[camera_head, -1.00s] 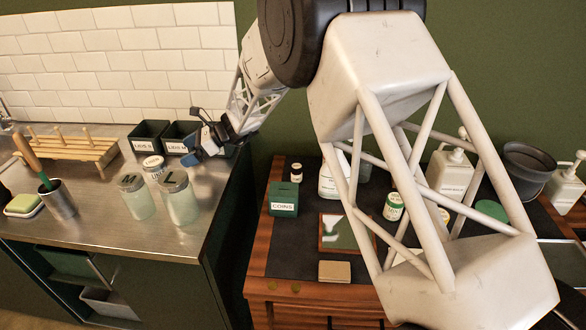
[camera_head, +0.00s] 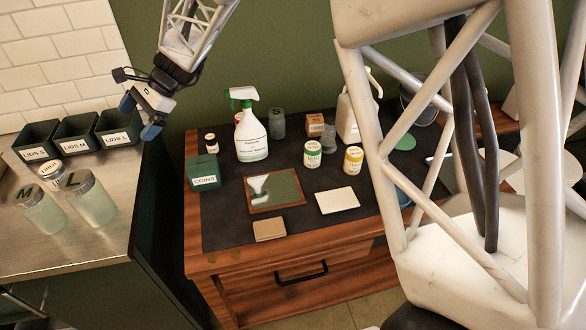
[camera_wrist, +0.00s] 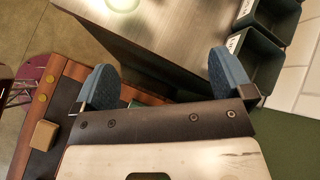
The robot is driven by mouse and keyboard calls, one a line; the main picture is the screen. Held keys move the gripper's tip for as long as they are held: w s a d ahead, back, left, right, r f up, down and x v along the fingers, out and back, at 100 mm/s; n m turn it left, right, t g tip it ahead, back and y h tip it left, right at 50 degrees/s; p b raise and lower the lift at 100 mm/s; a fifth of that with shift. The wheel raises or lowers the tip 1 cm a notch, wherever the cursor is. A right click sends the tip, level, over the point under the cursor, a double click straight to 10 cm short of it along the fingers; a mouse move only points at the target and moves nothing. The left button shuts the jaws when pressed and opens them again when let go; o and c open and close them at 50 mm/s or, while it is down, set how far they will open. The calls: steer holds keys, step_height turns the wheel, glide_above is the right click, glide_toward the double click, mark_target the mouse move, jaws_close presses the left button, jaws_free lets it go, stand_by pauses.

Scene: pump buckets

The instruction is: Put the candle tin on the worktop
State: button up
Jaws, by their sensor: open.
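My gripper (camera_head: 139,117) is open and empty, raised near the counter's right end, beside the lid bins. Its blue fingers stand apart in the wrist view (camera_wrist: 163,78). A short tin with a white lid lettered LINEN (camera_head: 50,172) stands upright on the steel worktop (camera_head: 105,248), behind two jars. On the dark-topped desk stand a green-and-white tin (camera_head: 313,155) and a yellow-and-white tin (camera_head: 353,160), side by side. Their lettering is too small to read, so I cannot tell which tin is the candle tin. My gripper is apart from all three.
Jars marked M (camera_head: 41,213) and L (camera_head: 90,203) stand near the worktop's right edge. Lid bins (camera_head: 76,134) line its back. The desk (camera_head: 225,228) holds a coins box (camera_head: 203,173), spray bottle (camera_head: 251,135), picture frame (camera_head: 274,191) and pale card (camera_head: 337,201). My arm hides its right part.

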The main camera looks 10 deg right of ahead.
steer(key=s+d+r+n+t+h, duration=0.2)
steer(key=s+d+n+h, duration=0.3)
steer(key=s+d, duration=1.1)
steer(key=s+d+r+n+t+h, duration=0.2)
steer(key=s+d+n+t+h, duration=0.1)
steer(key=s+d, duration=1.4)
steer(key=d+n+h, duration=0.1)
steer(key=d, duration=0.5)
steer(key=shift+s+r+n+h, duration=0.2)
steer(key=shift+s+n+h, duration=0.1)
steer(key=shift+n+h, duration=0.1)
